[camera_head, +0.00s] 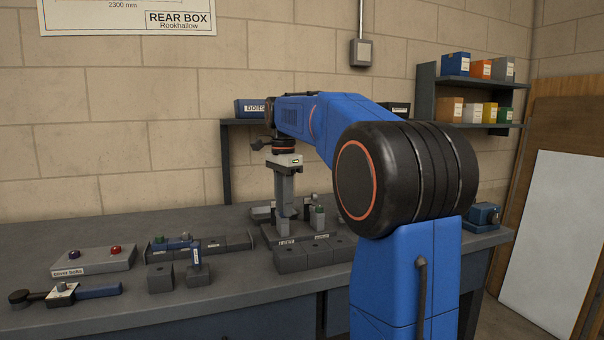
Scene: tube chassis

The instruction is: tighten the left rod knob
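My gripper (285,228) points straight down at the middle of the bench, just above and behind a label that seems to read LEFT (286,241). Its fingers look close together from this side, and I cannot tell whether they are open or shut on something. No left rod knob shows clearly; it may be hidden by the fingers. A small upright part with a green top (318,212) stands just right of the fingers, behind a second label (322,237) too small to read surely.
Dark blocks (292,259) stand in front of the gripper. To the left are a box with blue and red knobs (93,259), a rail of blocks (226,243) and a blue-handled tool (97,291). A blue device (484,215) sits at the bench's right end. My arm hides the bench's right part.

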